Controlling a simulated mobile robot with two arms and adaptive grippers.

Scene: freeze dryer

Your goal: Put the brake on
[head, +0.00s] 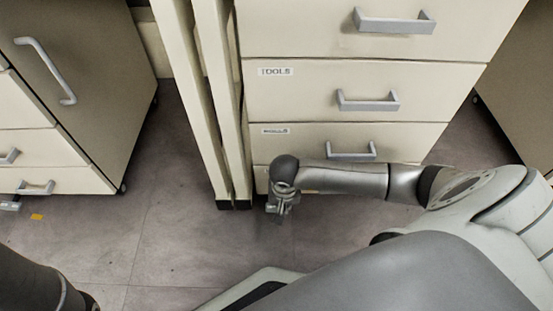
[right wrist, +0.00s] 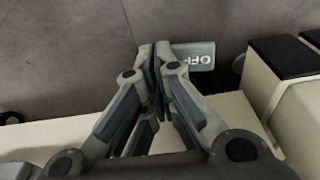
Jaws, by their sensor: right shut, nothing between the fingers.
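A grey brake pedal (right wrist: 197,56) marked OFF sticks out low over the floor in the right wrist view. The letters appear turned over in that view. My right gripper (right wrist: 153,62) is shut and empty, with its fingertips at the left end of the pedal. I cannot tell whether they touch it. In the head view my right gripper (head: 279,208) points down near the floor, in front of the bottom of the drawer cabinet (head: 345,108) labelled TOOLS. The pedal cannot be made out there. My left gripper is out of view.
Two cream posts with dark feet (head: 233,204) stand just left of my right gripper. Another drawer cabinet (head: 98,75) stands at the left, with a grey piece (head: 10,206) and an orange mark (head: 37,217) near its base. The floor (head: 165,215) between is clear.

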